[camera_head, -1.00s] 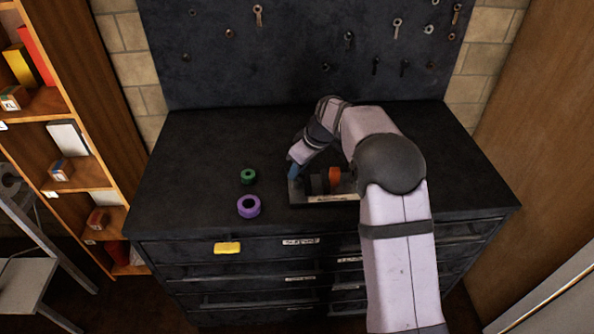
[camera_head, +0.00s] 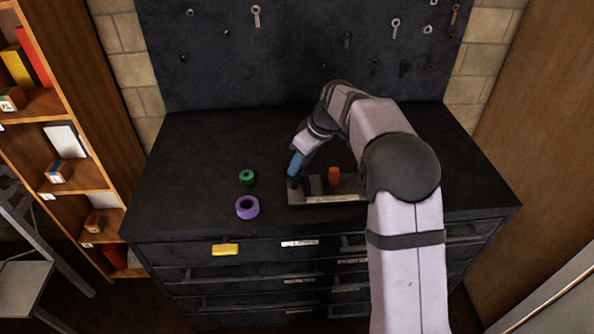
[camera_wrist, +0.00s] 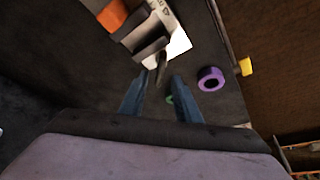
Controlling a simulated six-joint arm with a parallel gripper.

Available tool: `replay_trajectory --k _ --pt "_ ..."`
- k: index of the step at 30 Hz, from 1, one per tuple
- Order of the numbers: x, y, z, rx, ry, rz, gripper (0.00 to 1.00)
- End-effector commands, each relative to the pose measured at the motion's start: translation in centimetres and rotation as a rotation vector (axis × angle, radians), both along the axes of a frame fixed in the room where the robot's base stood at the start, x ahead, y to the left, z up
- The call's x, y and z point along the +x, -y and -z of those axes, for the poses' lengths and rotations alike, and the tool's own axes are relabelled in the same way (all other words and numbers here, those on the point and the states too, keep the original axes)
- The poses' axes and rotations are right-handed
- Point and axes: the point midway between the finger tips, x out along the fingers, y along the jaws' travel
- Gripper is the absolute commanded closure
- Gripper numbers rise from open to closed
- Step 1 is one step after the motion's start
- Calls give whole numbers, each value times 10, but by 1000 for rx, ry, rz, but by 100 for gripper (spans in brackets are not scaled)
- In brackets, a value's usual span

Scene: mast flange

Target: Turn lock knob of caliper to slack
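A dark fixture with a pale label strip (camera_head: 330,199) lies on the bench top, with dark upright blocks and an orange block (camera_head: 334,177). I take it for the caliper assembly; the label is unreadable. The orange block also shows in the wrist view (camera_wrist: 112,15). My gripper (camera_head: 292,176), with blue fingers, points down at the fixture's left end. In the wrist view my gripper (camera_wrist: 160,75) has its fingers apart. A narrow dark piece (camera_wrist: 160,66), perhaps the lock knob, appears between and just beyond the tips. Contact and the knob's angle cannot be told.
A green ring (camera_head: 247,177) and a purple ring (camera_head: 247,207) lie left of the fixture. A yellow block (camera_head: 225,249) is at the drawer front. A pegboard (camera_head: 300,50) stands behind. The bench's left part is clear.

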Motion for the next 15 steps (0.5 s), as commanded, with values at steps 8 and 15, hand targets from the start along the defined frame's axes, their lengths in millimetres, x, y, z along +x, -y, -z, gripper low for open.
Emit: replay_trajectory --k 8,15 --pt "-8 8 -26 -1 1 -1 70" --pt "-9 9 -30 -1 0 -1 70"
